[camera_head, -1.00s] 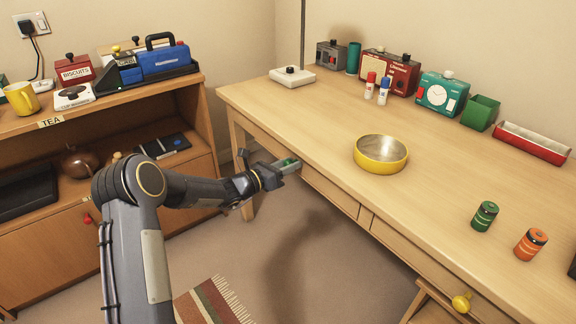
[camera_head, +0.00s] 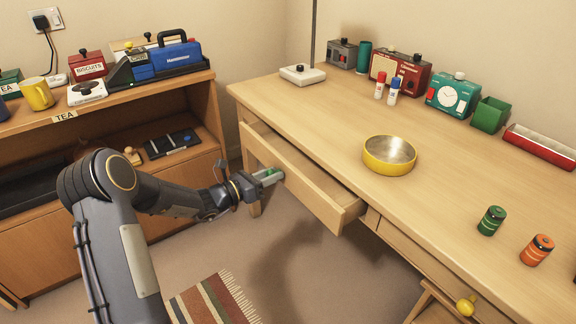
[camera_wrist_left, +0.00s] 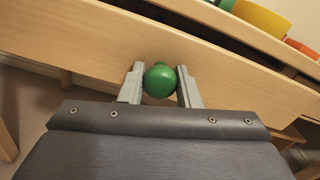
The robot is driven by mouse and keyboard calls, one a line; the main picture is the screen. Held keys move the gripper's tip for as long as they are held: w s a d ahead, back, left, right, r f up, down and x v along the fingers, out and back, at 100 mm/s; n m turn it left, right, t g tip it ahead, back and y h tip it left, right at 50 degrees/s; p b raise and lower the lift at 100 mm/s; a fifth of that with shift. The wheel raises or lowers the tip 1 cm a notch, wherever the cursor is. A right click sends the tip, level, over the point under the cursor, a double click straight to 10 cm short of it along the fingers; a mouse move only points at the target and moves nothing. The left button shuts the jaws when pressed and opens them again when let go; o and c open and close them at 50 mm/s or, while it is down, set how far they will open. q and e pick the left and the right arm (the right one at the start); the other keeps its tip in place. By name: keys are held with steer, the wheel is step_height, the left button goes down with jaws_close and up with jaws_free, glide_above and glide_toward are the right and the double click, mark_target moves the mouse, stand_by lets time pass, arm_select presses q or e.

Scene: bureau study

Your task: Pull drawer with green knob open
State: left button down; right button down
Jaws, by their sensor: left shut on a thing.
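The drawer (camera_head: 292,168) at the left end of the desk stands pulled out from the desk front, and its interior shows from above. Its green knob (camera_wrist_left: 159,80) is between the two fingers of my left gripper (camera_wrist_left: 160,88) in the left wrist view. My left gripper (camera_head: 268,177) is shut on the knob in the head view, just in front of the drawer face, and hides most of it. The drawer face also fills the middle of the left wrist view (camera_wrist_left: 220,85). My right gripper is not in view.
The desk (camera_head: 310,110) carries a yellow bowl (camera_head: 389,155), a green can (camera_head: 491,220) and an orange can (camera_head: 537,249). Another drawer has a yellow knob (camera_head: 465,306). A wooden cabinet (camera_head: 60,250) stands at left. A striped rug (camera_head: 210,300) lies on the floor.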

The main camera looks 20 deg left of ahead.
arm_select(q)
steer(key=p+v, duration=0.2)
steer(key=v, duration=1.2)
steer(key=shift+s+a+p, duration=0.25)
steer(key=shift+p, duration=0.1)
steer(key=c, duration=1.1)
jaws_free()
steer(key=shift+o, duration=0.2)
steer(key=p+v, duration=0.1)
steer(key=v, duration=0.7)
steer(key=shift+w, duration=0.1)
